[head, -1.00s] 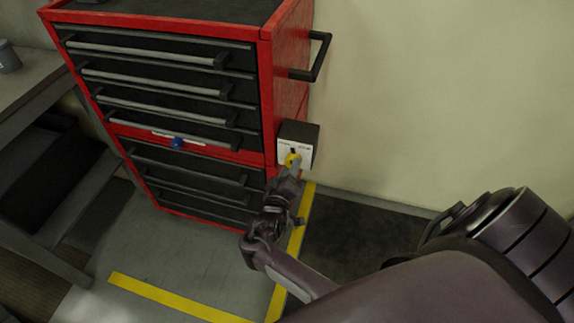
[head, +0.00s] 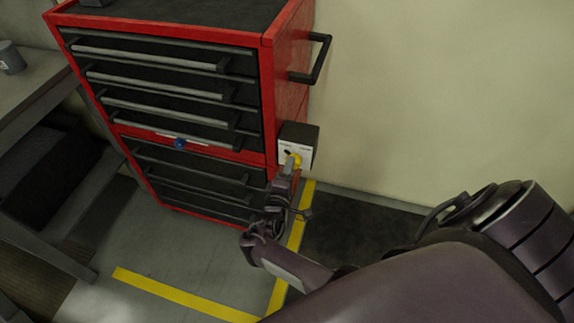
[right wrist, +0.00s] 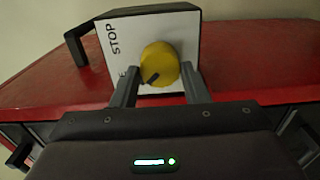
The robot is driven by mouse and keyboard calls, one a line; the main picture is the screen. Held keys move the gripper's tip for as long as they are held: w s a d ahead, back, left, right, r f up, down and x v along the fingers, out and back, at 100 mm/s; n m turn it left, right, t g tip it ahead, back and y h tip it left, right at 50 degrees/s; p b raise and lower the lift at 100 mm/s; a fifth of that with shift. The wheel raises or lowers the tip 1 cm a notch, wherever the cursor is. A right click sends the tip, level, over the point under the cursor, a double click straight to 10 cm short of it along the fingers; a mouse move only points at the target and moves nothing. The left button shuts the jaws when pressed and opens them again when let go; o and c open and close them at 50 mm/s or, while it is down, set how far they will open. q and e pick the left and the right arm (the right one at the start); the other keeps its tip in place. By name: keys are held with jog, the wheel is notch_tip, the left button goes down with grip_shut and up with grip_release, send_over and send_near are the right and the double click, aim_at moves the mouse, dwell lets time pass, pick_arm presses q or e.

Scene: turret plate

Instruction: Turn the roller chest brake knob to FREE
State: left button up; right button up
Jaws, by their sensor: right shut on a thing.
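The brake knob (head: 296,161) is yellow with a black pointer mark. It sits on the white face of a small dark box (head: 301,132) on the right side of the red roller chest (head: 269,90). In the right wrist view the knob (right wrist: 160,62) is between the fingers of my right gripper (right wrist: 160,84), which is shut on it. The pointer mark leans to the lower left there, towards a label of which only a final E shows. The STOP label (right wrist: 113,38) is above that. My left gripper is not in view.
A black side handle (head: 318,60) sticks out from the chest above the box. A bench with a cup (head: 11,58) stands at left. Yellow tape (head: 185,297) marks the floor. The wall is close behind the box.

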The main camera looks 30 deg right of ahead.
jog(key=shift+w+d+r, duration=0.1)
jog(key=shift+r, duration=0.15)
jog(key=o, duration=0.8)
jog(key=shift+o, duration=0.9)
jog(key=shift+f, duration=0.1)
